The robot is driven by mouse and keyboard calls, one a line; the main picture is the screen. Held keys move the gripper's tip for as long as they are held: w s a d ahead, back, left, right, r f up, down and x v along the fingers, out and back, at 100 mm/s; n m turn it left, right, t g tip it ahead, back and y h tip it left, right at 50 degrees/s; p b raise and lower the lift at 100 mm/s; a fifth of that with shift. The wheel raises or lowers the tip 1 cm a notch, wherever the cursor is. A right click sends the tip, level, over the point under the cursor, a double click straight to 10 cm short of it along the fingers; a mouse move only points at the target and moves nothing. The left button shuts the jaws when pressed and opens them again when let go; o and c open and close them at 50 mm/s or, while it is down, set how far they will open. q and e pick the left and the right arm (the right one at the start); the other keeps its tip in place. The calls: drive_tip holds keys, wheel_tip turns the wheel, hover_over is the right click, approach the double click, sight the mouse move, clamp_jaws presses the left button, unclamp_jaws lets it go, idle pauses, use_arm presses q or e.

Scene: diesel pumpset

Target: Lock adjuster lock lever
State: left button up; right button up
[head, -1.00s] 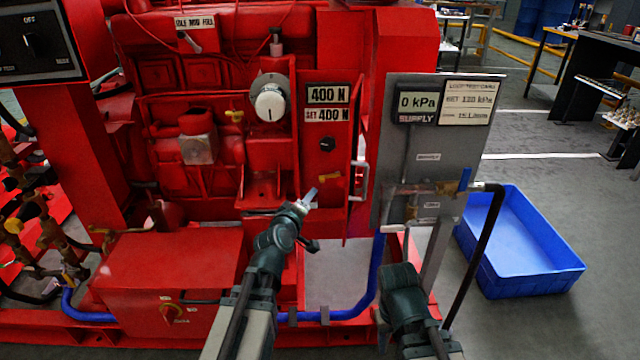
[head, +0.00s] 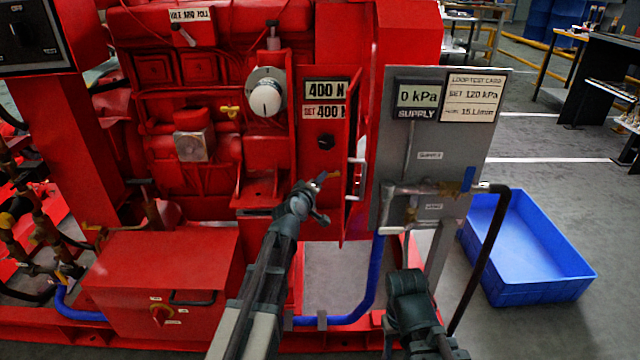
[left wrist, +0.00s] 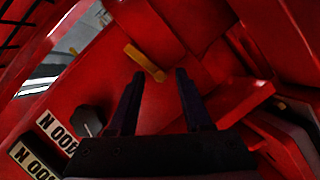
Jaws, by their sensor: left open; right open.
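The adjuster lock lever is a small yellow lever (head: 333,175) on the red panel below the black knob (head: 326,142). In the left wrist view the yellow lever (left wrist: 145,62) lies just beyond my fingertips and the black knob (left wrist: 88,120) is to the left. My left gripper (head: 320,183) is at the panel, close to the lever and partly covering it. In the left wrist view my left gripper (left wrist: 160,74) is open, with nothing between its fingers. My right gripper (head: 407,283) is low in front of the grey board, apart from the lever; its fingers are hard to make out.
A silver handle (head: 357,180) stands right of the lever. The grey board (head: 408,160) with pipes and a blue-handled valve is further right. A red ledge (left wrist: 238,100) sits right of the fingers in the left wrist view. A blue crate (head: 530,290) lies on the floor.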

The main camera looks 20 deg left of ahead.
use_arm(q)
clamp_jaws()
drive_tip(key=shift+r+m+g+y+p, duration=0.35)
drive_tip(key=shift+r+m+p, duration=0.35)
drive_tip(key=shift+p, duration=0.5)
drive_tip(key=shift+f, duration=0.1)
unclamp_jaws()
drive_tip(key=shift+s, duration=0.15)
